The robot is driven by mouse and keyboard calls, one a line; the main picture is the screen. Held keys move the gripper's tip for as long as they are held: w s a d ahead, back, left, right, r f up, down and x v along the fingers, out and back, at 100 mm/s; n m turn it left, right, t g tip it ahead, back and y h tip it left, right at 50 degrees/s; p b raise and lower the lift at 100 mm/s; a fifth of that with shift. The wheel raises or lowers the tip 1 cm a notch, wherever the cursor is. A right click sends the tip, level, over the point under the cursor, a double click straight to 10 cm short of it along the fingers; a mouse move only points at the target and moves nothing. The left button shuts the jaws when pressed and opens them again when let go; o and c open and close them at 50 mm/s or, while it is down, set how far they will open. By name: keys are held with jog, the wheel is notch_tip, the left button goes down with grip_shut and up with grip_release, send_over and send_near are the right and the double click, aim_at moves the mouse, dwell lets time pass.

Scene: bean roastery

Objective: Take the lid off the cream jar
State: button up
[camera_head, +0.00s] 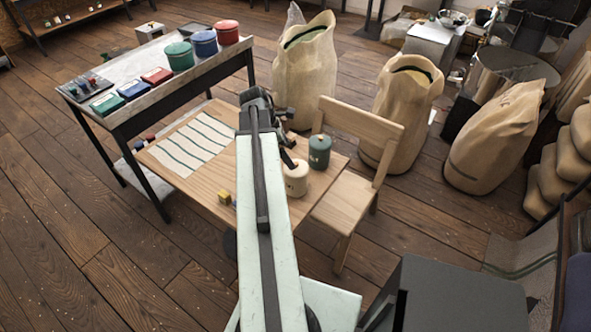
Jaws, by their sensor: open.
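The cream jar (296,182) stands upright near the right end of the wooden table (225,195). Its top looks covered by a cream lid (297,167), but the detail is small and partly behind my gripper. A dark green jar (319,153) stands just behind and to the right of it. My gripper (287,154) is open and empty, with its dark fingers close to the cream jar's top on the upper left. I cannot tell whether they touch it.
A striped cloth (193,144) lies on the table's left part, with a small yellow block (224,197) near its front edge. A wooden chair (352,190) stands close on the right. A side bench (140,82) holds coloured tins, and large sacks (305,75) stand behind.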

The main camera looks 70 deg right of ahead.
jog(key=b+x, duration=0.5)
jog(key=x, duration=0.1)
jog(key=shift+f, duration=0.45)
jog(key=shift+r, duration=0.2)
jog(key=shift+a, duration=0.1)
jog(key=c, duration=1.5)
